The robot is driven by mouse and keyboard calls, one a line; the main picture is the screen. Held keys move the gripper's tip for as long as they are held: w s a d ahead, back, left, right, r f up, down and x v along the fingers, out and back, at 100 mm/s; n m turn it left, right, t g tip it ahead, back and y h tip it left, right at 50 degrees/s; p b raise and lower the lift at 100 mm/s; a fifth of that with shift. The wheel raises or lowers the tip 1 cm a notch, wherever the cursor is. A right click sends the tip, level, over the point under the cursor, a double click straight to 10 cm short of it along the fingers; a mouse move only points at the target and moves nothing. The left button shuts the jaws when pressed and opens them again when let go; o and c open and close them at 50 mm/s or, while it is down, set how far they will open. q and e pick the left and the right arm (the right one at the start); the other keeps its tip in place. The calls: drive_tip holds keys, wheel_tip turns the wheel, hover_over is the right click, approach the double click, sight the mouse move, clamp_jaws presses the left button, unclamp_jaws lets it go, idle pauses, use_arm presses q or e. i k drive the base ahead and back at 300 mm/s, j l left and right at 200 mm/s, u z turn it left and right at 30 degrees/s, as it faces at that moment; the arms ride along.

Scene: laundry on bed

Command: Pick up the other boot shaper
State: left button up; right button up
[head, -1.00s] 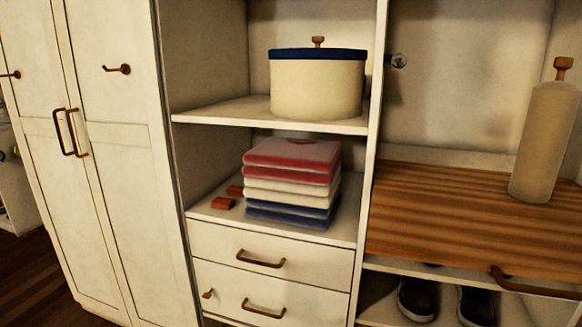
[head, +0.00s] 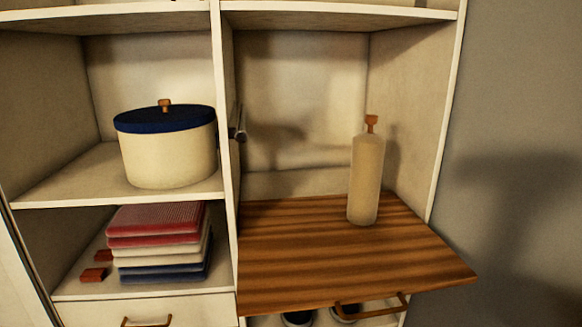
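A boot shaper (head: 366,180), a tall cream cylinder with a brown knob on top, stands upright on the striped wooden board (head: 310,262) in the right compartment. It stands toward the back right of the board, apart from the side wall. Only one such shaper is in view. Neither of my grippers shows.
A cream round box (head: 168,160) with a blue lid sits on the left shelf. Below it are folded red, white and blue cloths (head: 160,250) and small red blocks (head: 94,275). Dark shoes (head: 299,319) show under the board. The board left of the shaper is clear.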

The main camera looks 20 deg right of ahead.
sight(369, 148)
drive_tip(key=z, duration=1.2)
